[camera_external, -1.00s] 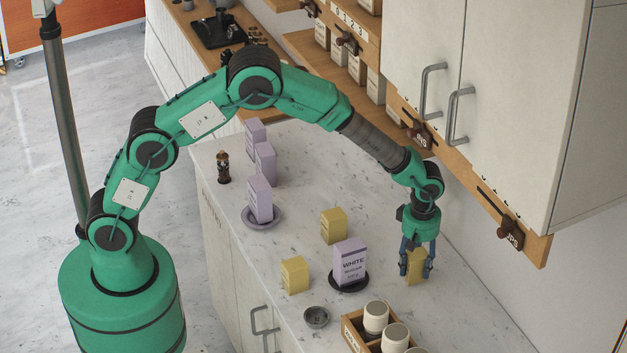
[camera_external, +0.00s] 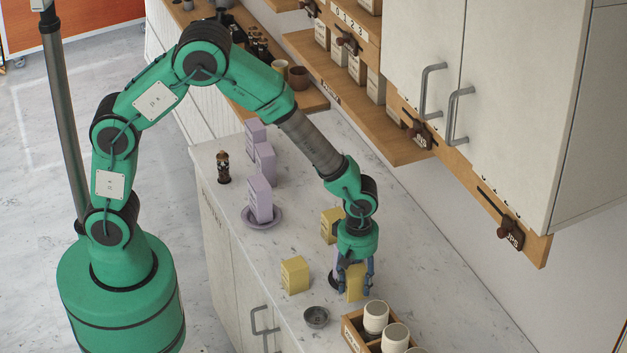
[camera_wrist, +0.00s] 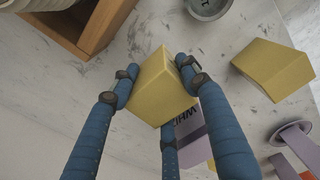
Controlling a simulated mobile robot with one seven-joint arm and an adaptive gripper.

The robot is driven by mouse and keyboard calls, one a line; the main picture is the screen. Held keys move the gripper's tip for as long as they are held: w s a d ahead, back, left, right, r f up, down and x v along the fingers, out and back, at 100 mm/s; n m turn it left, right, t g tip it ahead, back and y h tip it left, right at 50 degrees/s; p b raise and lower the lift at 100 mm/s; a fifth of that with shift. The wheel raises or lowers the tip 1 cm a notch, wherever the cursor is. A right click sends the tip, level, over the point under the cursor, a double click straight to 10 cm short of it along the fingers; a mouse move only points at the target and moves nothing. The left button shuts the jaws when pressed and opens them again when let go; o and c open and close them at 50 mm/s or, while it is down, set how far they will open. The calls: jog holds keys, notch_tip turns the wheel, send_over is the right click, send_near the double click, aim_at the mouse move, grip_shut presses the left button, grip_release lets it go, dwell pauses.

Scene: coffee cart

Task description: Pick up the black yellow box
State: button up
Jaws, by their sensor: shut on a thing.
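My gripper (camera_external: 356,278) is shut on a yellow box (camera_external: 357,285), which hangs slightly tilted between its fingers. The held box (camera_wrist: 160,88) fills the middle of the wrist view, with blue fingers (camera_wrist: 157,82) around it. A second yellow box (camera_external: 294,276) stands on the counter to the left; it also shows in the wrist view (camera_wrist: 272,66). A third yellow box (camera_external: 329,226) stands behind, partly covered by my wrist. A pale purple box marked WHITE (camera_wrist: 190,132) is close beside the held box. I see no black box.
A wooden crate with white-lidded jars (camera_external: 352,338) is close to the held box. A small grey dish (camera_external: 317,317) lies at the front. Several purple boxes (camera_external: 264,160) and a purple plate (camera_external: 252,220) stand farther back. A wall cabinet (camera_external: 480,80) overhangs the right side. The counter's right part is clear.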

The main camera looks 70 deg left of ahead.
jog(key=s+p, duration=0.2)
jog(key=s, duration=2.4)
jog(key=shift+s+p, duration=0.3)
jog(key=shift+s, duration=0.1)
